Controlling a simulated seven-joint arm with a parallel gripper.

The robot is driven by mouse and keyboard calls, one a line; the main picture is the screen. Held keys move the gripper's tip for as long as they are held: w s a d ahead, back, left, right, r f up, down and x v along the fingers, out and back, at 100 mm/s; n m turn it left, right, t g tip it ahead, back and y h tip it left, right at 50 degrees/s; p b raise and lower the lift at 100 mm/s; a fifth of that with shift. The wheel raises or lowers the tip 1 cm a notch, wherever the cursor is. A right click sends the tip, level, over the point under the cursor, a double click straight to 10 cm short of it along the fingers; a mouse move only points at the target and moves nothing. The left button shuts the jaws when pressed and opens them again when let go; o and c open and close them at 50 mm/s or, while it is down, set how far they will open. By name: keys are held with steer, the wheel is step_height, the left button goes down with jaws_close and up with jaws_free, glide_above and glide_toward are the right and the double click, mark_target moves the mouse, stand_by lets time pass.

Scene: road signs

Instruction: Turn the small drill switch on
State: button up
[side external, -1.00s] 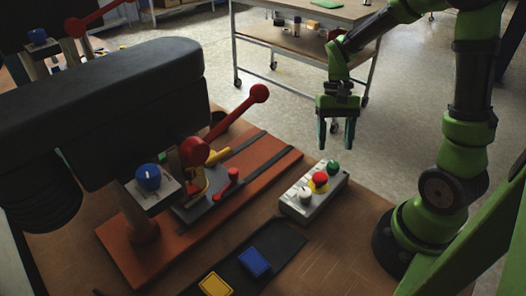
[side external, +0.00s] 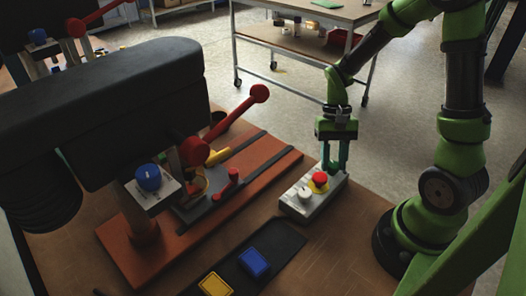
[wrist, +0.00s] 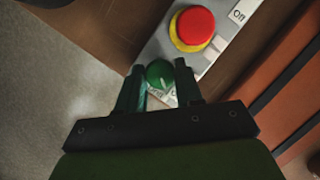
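The grey control box (side external: 297,208) stands on the bench and carries a white knob (side external: 305,195), a red push button (side external: 320,179) on a yellow ring, and a green knob (wrist: 160,73) at its far end. My gripper (side external: 334,170) points down over that far end. In the wrist view, my gripper's two fingers (wrist: 160,84) stand on either side of the green knob and look open, with little room to spare. Contact is not clear. The red button also shows in the wrist view (wrist: 194,26), near an "Off" label.
The drill press (side external: 130,110) stands left of the box, with a blue knob (side external: 149,178) and a red lever (side external: 258,94). A blue block (side external: 254,262) and a yellow block (side external: 215,285) lie on a dark strip in front.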

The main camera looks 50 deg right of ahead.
steer(key=shift+c, duration=0.8)
steer(key=shift+n, duration=0.3)
steer(key=n+h, duration=0.1)
steer(key=n, duration=0.1)
steer(key=n+g, duration=0.1)
steer(key=n, duration=0.1)
steer(key=shift+w+a+n+h, duration=0.1)
steer(key=shift+n+h, duration=0.3)
steer(key=n+h, duration=0.1)
steer(key=n, duration=0.2)
steer(key=n+h, duration=0.1)
steer(key=n, duration=0.2)
steer(key=shift+a, duration=0.2)
steer(key=shift+n+h, duration=0.3)
steer(key=shift+n, duration=0.1)
steer(key=o, duration=1)
